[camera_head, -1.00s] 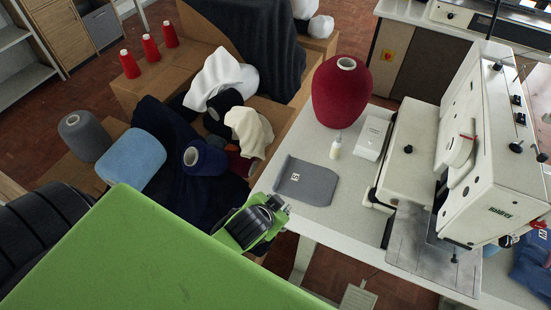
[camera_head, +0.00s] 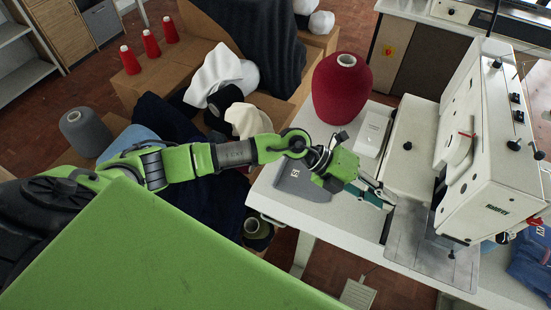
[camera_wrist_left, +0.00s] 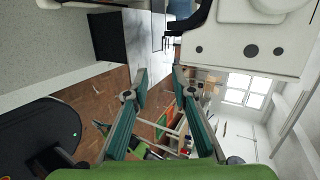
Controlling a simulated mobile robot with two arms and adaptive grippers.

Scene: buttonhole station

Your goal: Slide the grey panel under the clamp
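The grey panel (camera_head: 295,183) with a small white label lies flat on the white table, left of the sewing machine; my left arm crosses over it and hides part of it. My left gripper (camera_head: 386,196) reaches right past the panel, in front of the machine's body. In the left wrist view its two teal fingers (camera_wrist_left: 159,75) stand apart with nothing between them. The clamp area (camera_head: 449,254) is under the machine head, above the metal plate (camera_head: 415,245); the clamp's details are too small to tell. My right gripper is not in view.
The white buttonhole machine (camera_head: 490,150) fills the table's right side. A red yarn cone (camera_head: 341,92) and a white box (camera_head: 371,134) stand behind my gripper. Blue fabric (camera_head: 530,265) lies at far right. The front left of the table (camera_head: 315,222) is clear.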

